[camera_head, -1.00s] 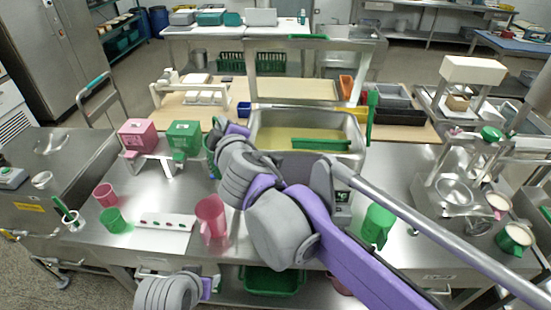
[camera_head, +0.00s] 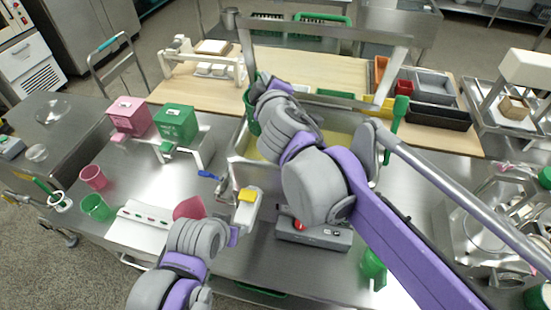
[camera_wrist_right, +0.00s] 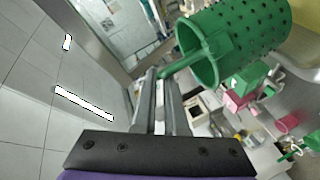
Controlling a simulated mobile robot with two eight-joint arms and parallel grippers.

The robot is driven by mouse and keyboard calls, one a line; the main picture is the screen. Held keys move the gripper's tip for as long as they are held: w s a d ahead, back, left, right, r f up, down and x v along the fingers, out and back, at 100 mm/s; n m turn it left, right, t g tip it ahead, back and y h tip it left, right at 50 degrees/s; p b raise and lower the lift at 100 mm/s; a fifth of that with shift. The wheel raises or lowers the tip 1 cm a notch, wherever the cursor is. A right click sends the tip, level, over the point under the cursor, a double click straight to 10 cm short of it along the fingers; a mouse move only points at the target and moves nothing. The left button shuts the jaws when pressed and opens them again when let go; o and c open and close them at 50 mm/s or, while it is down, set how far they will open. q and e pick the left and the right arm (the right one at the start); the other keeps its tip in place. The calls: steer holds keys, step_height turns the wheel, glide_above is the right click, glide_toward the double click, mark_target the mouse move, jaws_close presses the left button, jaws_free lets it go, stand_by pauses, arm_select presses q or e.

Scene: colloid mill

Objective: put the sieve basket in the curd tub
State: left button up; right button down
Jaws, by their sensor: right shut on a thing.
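The sieve basket is a green perforated cylinder (camera_wrist_right: 240,40). In the right wrist view my right gripper (camera_wrist_right: 160,76) is shut on its handle, and the basket hangs tilted beyond the fingertips. In the head view the basket (camera_head: 252,112) shows partly at the left rim of the curd tub, behind my right wrist. The curd tub (camera_head: 240,168) is a steel basin with yellowish contents; my right arm hides much of it. The basket appears above the rim; its exact height is unclear. My left wrist shows at the lower middle; its fingers cannot be made out.
A grey scale with a red button (camera_head: 313,236) stands before the tub. A white device with a yellow top (camera_head: 247,207) is left of it. Pink (camera_head: 128,114) and green (camera_head: 176,122) boxes stand left of the tub. A green paddle (camera_head: 397,115) leans at its right.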

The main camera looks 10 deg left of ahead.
step_height(320, 180, down, 6)
steer(key=shift+w+r+b, duration=0.1)
steer(key=shift+b, duration=0.7)
steer(key=shift+s+a+f+b, duration=0.2)
steer(key=shift+s+f, duration=0.25)
steer(key=shift+s, duration=0.15)
steer(key=shift+s+a+f+b, duration=0.1)
steer(key=shift+s+f+b, duration=0.1)
steer(key=shift+s+f, duration=0.3)
steer(key=f, duration=0.1)
steer(key=w+f, duration=0.1)
steer(key=f, duration=0.2)
steer(key=shift+w+d+f, duration=0.25)
steer(key=shift+w+f, duration=0.05)
steer(key=shift+f, duration=0.4)
steer(key=shift+s+a+f+b, duration=0.1)
steer(key=shift+s+f+b, duration=0.25)
steer(key=shift+f, duration=0.15)
arm_select(q)
steer(key=s+f, duration=0.4)
steer(key=f, duration=0.2)
steer(key=shift+g, duration=0.3)
arm_select(e)
step_height(320, 180, down, 3)
steer(key=shift+w+r, duration=0.15)
arm_select(q)
steer(key=shift+a+f, duration=0.1)
